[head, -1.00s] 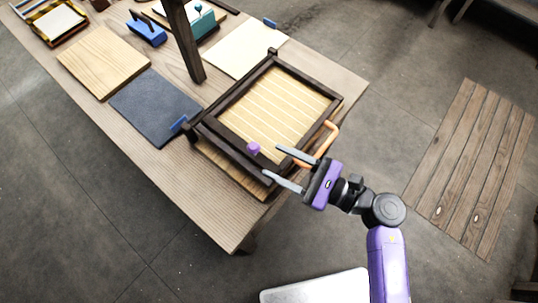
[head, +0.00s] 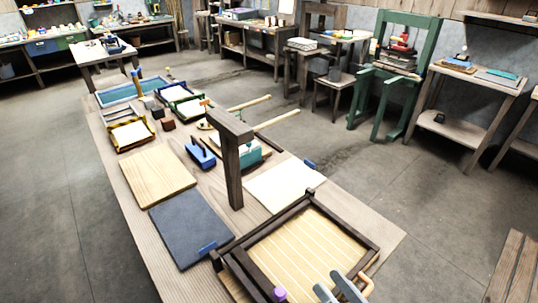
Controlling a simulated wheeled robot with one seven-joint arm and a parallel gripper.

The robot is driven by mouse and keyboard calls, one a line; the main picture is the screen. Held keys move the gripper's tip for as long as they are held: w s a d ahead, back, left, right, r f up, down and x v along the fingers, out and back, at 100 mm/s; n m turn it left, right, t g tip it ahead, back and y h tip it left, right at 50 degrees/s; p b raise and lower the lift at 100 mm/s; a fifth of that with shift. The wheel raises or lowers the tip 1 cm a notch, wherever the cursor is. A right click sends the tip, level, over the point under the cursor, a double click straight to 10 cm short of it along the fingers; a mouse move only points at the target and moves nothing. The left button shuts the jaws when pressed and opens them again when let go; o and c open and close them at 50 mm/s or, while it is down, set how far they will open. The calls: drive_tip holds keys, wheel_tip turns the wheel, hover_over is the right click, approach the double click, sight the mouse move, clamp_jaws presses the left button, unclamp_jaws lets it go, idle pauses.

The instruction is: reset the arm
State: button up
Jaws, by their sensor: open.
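My gripper (head: 342,289) shows only by its two grey fingertips at the bottom edge of the head view. The fingers are apart, with nothing seen between them. They are over the near right corner of the dark framed mould (head: 315,238), which has a striped pale face and lies on the long wooden table. An orange handle (head: 367,284) is beside the fingers, on the right. A purple knob (head: 279,294) is on the frame's near side, left of the fingers. The rest of my arm is out of view.
A dark upright post (head: 233,172) stands on the table (head: 142,228) behind the mould. A pale board (head: 157,174), a dark slab (head: 190,228), a white sheet (head: 287,184) and several small trays lie farther along. Open floor (head: 440,205) is at the right.

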drive_tip(key=s+d+r+m+t+h, duration=0.2)
drive_tip(key=s+d+m+h, duration=0.25)
drive_tip(key=m, duration=0.75)
drive_tip(key=s+d+r+m+t+h, duration=0.3)
drive_tip(key=m+h, duration=0.3)
drive_tip(key=m, duration=0.5)
drive_tip(key=s+f+m+g+h, duration=0.1)
drive_tip(key=s+f+m+g, duration=0.1)
drive_tip(key=s+m, duration=0.5)
drive_tip(key=s+f+m+g, duration=0.2)
drive_tip(key=s+m+g, duration=0.2)
drive_tip(key=s+m, duration=0.3)
drive_tip(key=s, duration=0.3)
drive_tip(key=shift+f+m+g+h, duration=0.25)
drive_tip(key=shift+m+g+h, duration=0.05)
drive_tip(key=shift+g+h, duration=0.1)
